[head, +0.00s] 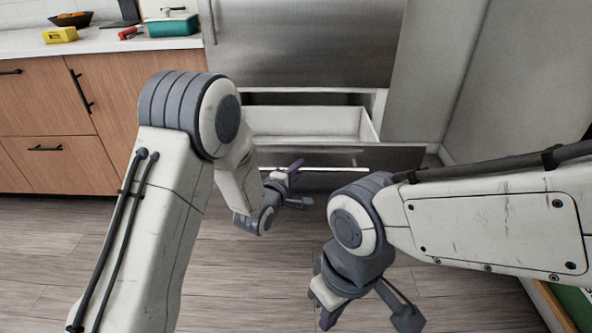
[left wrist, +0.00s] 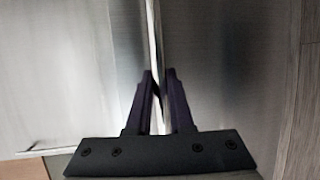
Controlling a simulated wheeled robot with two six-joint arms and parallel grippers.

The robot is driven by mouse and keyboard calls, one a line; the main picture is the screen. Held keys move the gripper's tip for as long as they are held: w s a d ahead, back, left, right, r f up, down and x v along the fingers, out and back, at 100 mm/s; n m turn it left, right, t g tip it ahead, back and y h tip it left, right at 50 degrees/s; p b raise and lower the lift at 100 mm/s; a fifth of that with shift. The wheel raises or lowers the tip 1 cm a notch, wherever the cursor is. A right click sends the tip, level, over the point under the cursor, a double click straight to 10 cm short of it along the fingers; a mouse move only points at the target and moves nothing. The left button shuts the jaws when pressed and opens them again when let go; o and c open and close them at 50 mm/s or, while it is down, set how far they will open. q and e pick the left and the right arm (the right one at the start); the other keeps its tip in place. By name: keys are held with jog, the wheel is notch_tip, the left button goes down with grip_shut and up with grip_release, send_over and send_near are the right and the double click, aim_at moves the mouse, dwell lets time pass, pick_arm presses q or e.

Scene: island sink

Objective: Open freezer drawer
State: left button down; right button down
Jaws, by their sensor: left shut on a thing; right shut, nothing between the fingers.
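The freezer drawer (head: 310,122) is pulled partly out below the steel fridge door (head: 310,45), and its white inside shows empty. Its steel front (head: 385,157) carries a long bar handle (head: 340,169). My left gripper (head: 295,180) is at the drawer front, shut on the handle. In the left wrist view the fingers (left wrist: 160,105) close on both sides of the handle's bright bar (left wrist: 156,50). My right gripper (head: 365,312) hangs low over the floor, away from the drawer. It is shut and empty, and its fingertips are partly hard to make out.
Wooden cabinets (head: 45,105) with dark handles stand left of the fridge. The counter above holds a teal box (head: 174,26), a yellow item (head: 60,35) and a dark bowl (head: 70,19). A grey wall (head: 520,90) stands at the right. The wood floor (head: 225,285) in front is clear.

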pick_arm(q)
jog(key=shift+s, duration=0.4)
pick_arm(e)
jog(key=shift+s, duration=0.45)
jog(key=shift+d, duration=0.1)
pick_arm(q)
jog(key=c, duration=0.8)
grip_release()
jog(key=p+v, duration=0.1)
jog(key=v, duration=0.9)
jog(key=shift+s+a, duration=0.2)
pick_arm(e)
jog(key=shift+r, duration=0.75)
